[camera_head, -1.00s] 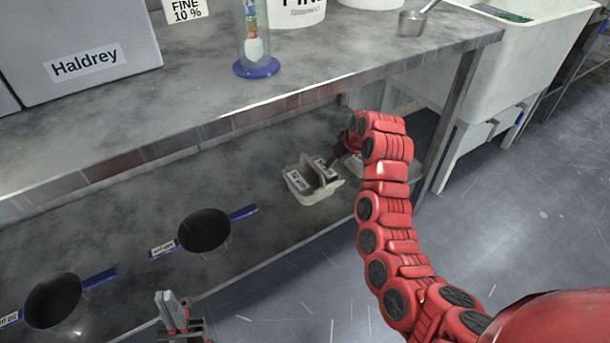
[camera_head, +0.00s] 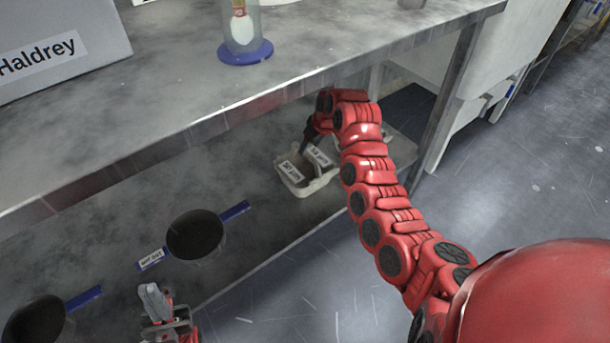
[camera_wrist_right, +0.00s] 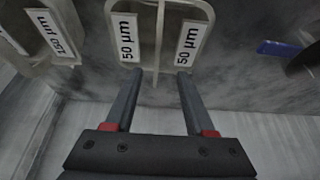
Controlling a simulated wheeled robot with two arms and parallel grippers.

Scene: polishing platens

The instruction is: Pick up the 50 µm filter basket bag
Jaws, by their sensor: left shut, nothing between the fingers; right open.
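The 50 µm filter basket bag is a pale, two-part basket (camera_head: 309,188) with two white labels, on the lower shelf in the head view. In the right wrist view, both its labels read 50 µm, and its pale rim (camera_wrist_right: 207,12) and a thin central bar (camera_wrist_right: 159,35) show. My right gripper (camera_head: 307,140) is over the basket. In the wrist view its open fingers (camera_wrist_right: 158,80) point at the basket, their tips just below the two labels, with the central bar between them; contact cannot be told. My left gripper (camera_head: 158,302) is shut and empty at the lower left.
Another pale basket labelled 150 µm (camera_wrist_right: 62,60) is close to the left in the wrist view. Two dark pans with blue handles, one here (camera_head: 195,235), are on the lower shelf (camera_head: 110,235). The upper worktop (camera_head: 150,90) overhangs the shelf. A table leg (camera_head: 450,95) stands to the right.

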